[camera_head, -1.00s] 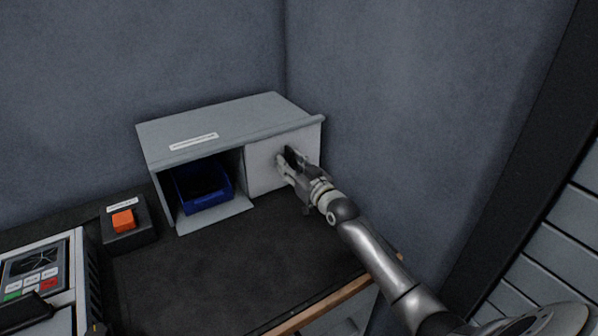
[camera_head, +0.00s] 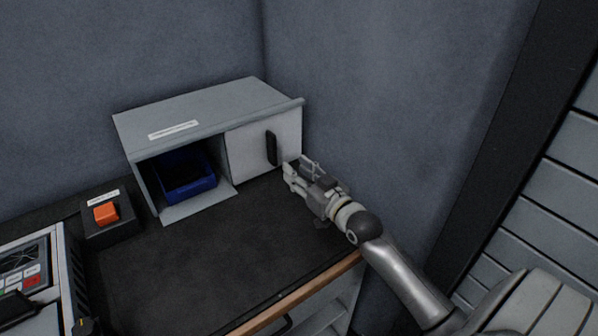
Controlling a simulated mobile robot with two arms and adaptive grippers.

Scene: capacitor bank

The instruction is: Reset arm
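My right gripper (camera_head: 297,172) is in front of and to the right of the grey cabinet (camera_head: 205,108), just above the dark worktop. It is apart from the black handle (camera_head: 271,148) on the cabinet's white door panel (camera_head: 245,157). Its fingers appear spread, with nothing seen between them. My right arm (camera_head: 405,277) reaches in from the lower right. My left gripper is not in this view.
The cabinet's left bay is open and holds a blue bin (camera_head: 186,183). An orange button (camera_head: 106,212) on a black box and a control device (camera_head: 28,275) stand at the left. The dark worktop (camera_head: 200,255) is clear in the middle. Walls rise behind and to the right.

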